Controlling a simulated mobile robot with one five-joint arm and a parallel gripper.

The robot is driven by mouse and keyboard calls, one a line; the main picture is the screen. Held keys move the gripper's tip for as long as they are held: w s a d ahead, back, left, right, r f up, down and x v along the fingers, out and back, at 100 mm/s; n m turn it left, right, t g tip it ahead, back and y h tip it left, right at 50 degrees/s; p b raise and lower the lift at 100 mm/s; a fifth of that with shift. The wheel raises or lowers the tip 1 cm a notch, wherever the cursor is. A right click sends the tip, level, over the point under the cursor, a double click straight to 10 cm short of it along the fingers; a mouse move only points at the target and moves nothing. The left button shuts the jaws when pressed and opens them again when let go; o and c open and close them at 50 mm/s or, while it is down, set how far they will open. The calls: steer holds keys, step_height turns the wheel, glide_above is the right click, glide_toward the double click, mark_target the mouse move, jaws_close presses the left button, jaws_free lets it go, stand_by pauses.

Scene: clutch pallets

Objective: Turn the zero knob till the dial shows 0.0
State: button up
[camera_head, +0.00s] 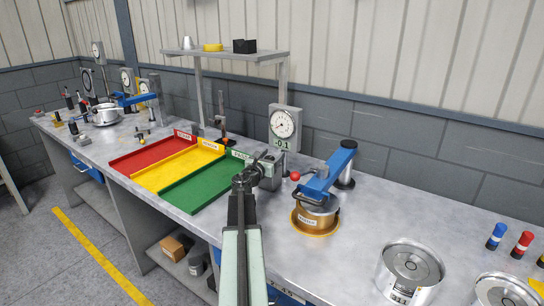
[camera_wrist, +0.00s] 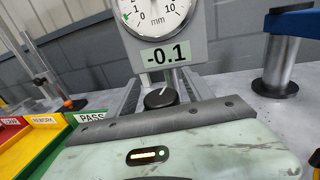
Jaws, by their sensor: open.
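The dial gauge (camera_head: 284,124) stands on the bench ahead of my gripper. In the wrist view its display (camera_wrist: 168,54) reads -0.1, below a round white face in mm. The black zero knob (camera_wrist: 160,97) with a white pointer line sits below the display, its line tilted a little to the right of upright. My gripper (camera_head: 261,160) is open at the gauge's base. In the wrist view its fingers reach forward on either side of the knob; I cannot tell whether they touch it. The head view hides the knob behind my gripper.
The green PASS tray (camera_head: 209,187), yellow tray (camera_head: 170,172) and red tray (camera_head: 148,156) lie to the left. A blue clamp arm (camera_head: 329,171) over a brass-coloured pot (camera_head: 315,217) stands close right. Metal cylinders (camera_head: 408,272) are at the front right. A shelf (camera_head: 235,56) stands behind.

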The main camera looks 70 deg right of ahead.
steer(key=shift+d, duration=0.3)
steer(key=shift+a, duration=0.1)
jaws_close()
steer(key=shift+m+g, duration=0.8)
steer(key=shift+g, duration=0.4)
steer(key=shift+s+a+m+g+y, duration=0.1)
steer(key=shift+s+m+g+y, duration=0.25)
steer(key=shift+g, duration=0.35)
steer(key=shift+s+m+g+y, duration=0.1)
steer(key=shift+m+g+y, duration=0.25)
steer(key=shift+m+g, duration=0.3)
jaws_free()
